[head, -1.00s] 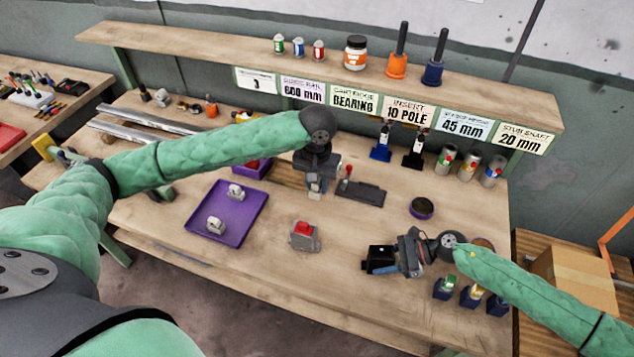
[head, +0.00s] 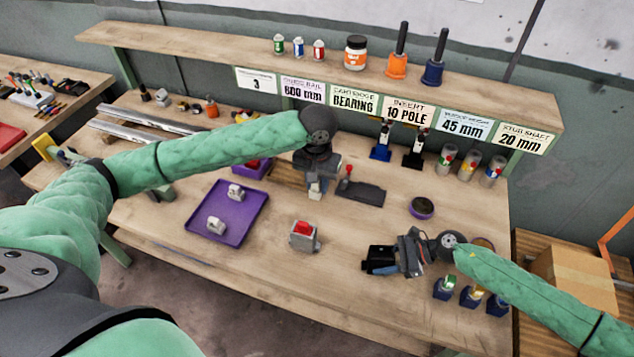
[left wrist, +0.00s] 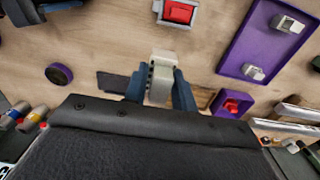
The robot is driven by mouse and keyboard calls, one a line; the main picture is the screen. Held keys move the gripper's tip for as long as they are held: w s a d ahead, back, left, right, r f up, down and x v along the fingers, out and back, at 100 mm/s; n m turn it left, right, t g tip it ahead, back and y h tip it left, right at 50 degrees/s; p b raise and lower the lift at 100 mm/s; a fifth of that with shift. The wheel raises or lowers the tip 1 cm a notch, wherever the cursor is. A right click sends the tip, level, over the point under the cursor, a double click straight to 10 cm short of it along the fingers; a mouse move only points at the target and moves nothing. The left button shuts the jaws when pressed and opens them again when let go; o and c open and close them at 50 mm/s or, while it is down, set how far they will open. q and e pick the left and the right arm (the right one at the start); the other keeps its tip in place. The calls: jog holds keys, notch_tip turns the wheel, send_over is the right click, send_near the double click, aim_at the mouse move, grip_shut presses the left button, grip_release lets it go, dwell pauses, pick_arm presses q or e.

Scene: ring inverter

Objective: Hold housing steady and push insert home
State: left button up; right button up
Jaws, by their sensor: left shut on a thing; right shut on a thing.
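My left gripper (head: 316,185) is shut on a small pale grey block (left wrist: 161,76) above the bench. In the left wrist view the block stands between the two blue fingers, with a row of dark marks down one side. I cannot tell whether it is the housing or the insert. A grey box with a red piece (head: 304,236) in its top stands on the bench nearer to me, apart from both grippers; it also shows in the left wrist view (left wrist: 177,13). My right gripper (head: 378,260) is shut at the right; what it holds cannot be made out.
A purple tray (head: 197,226) with two pale parts lies at the left. A dark flat plate with a red-topped lever (head: 362,193) lies behind the left gripper. A round dark purple-rimmed dish (head: 421,208) and blue holders (head: 470,296) are at the right.

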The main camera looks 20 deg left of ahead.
pick_arm(q)
jog(key=shift+w+r, duration=0.2)
jog(key=shift+r, duration=0.05)
jog(key=d+r+m, duration=0.1)
jog(key=d+r, duration=0.1)
jog(key=d, duration=0.4)
jog(key=m, duration=1.4)
send_over(381, 256)
notch_tip(381, 256, down, 6)
jog(key=shift+r, duration=0.2)
jog(key=shift+s, duration=0.1)
jog(key=shift+f, duration=0.1)
jog(key=shift+f, duration=2.8)
